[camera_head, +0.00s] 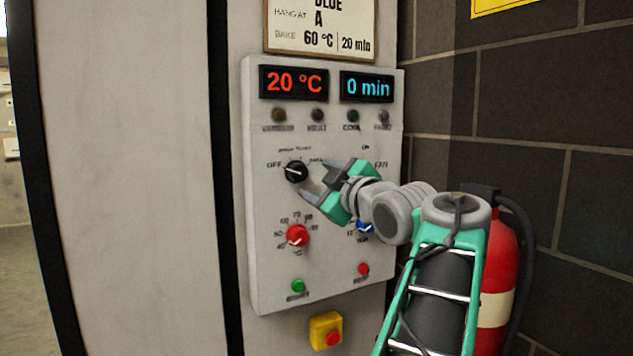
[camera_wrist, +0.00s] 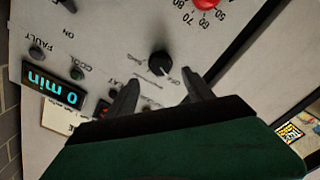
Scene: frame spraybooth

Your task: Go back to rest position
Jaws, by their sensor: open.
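My gripper (camera_head: 309,188) is open and empty in front of the control panel (camera_head: 262,215) in the head view. Its fingertips are close to the black rotary knob (camera_head: 296,171), which has OFF printed at its left. In the wrist view the black knob (camera_wrist: 160,64) lies beyond the gap between the two open fingers (camera_wrist: 163,78), and a gap of panel shows around it.
The displays read 20 °C (camera_head: 294,83) and 0 min (camera_head: 367,88). Below are a red knob (camera_head: 297,235), a green button (camera_head: 298,286) and a red button (camera_head: 363,269). A yellow emergency-stop box (camera_head: 326,331) sits under the panel. A fire extinguisher (camera_head: 500,275) stands beside my arm at the right.

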